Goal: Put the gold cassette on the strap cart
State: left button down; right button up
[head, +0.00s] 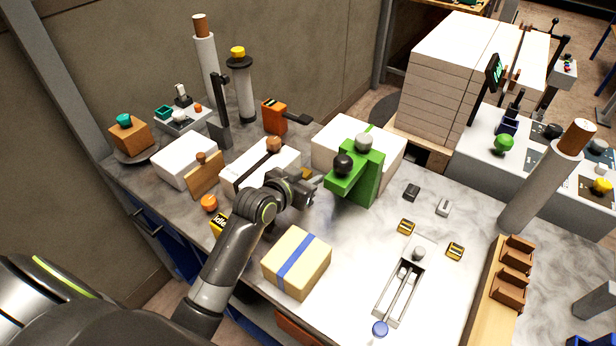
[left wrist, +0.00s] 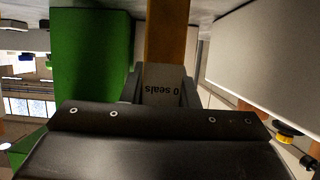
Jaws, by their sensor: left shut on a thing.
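My left gripper (head: 312,188) is shut beside the green press on the table. In the left wrist view its fingers (left wrist: 160,92) close around a grey label face reading "0 seals", with the gold-brown body of the gold cassette (left wrist: 166,35) extending beyond it. In the head view only a small bit of the gold cassette (head: 306,174) shows behind the gripper; the rest is hidden. I cannot tell for sure which thing is the strap cart. My right gripper is not in view.
The green press (head: 368,180) stands just right of the gripper. A blue-banded ream (head: 297,262) lies in front. White reams (head: 185,158) stand behind and left. Two small yellow-black pieces (head: 406,227) and a railed fixture (head: 400,290) are at the right. A side table (head: 475,155) stands beyond.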

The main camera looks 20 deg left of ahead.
pick_arm(q)
jog(key=shift+f, duration=0.1)
jog(key=c, duration=1.3)
grip_release()
jog(key=shift+c, duration=0.2)
jog(key=shift+o, duration=1.1)
jog(key=shift+r, duration=0.25)
jog(key=shift+s, duration=0.3)
jog(key=v, duration=1.1)
jog(key=shift+r, duration=0.15)
jog(key=shift+s+a, duration=0.1)
jog(key=shift+s, duration=0.05)
